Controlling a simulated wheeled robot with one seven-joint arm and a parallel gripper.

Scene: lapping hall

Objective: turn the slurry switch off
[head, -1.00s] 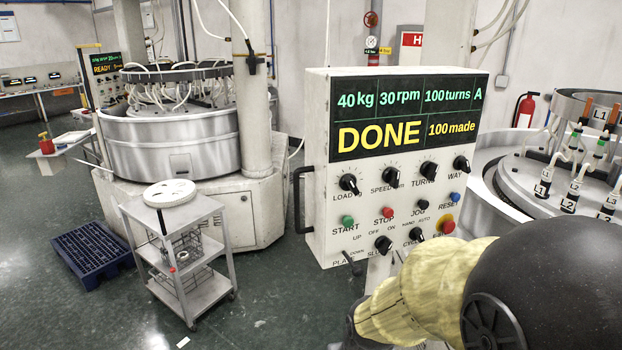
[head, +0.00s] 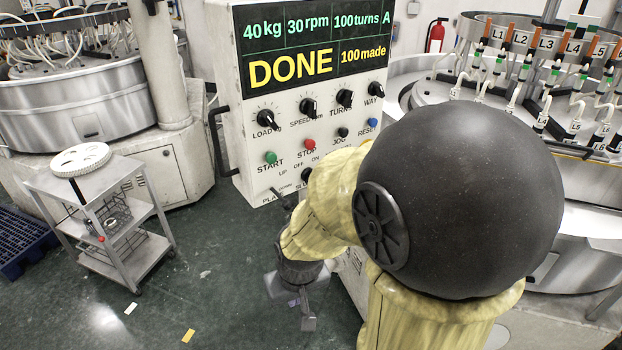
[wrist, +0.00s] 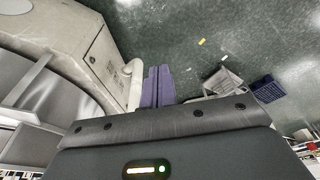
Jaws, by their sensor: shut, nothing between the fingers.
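The slurry switch (head: 306,174) is a small dark knob low on the white control panel (head: 226,95), under the OFF and ON marks. My arm covers part of it and most of its label, and I cannot tell which way it points. The panel's display (head: 300,48) reads DONE. My gripper (wrist: 157,72) shows in the wrist view with its two purple fingers together and nothing between them. In the head view its dark end hangs below the panel, apart from the switch. The switch is not clear in the wrist view.
Other knobs and the green START button (head: 270,157) and red STOP button (head: 310,143) sit near the switch. A black handle (head: 214,140) sticks out at the panel's left. A trolley (head: 150,210) stands at left. The lapping machine (head: 590,200) is at right.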

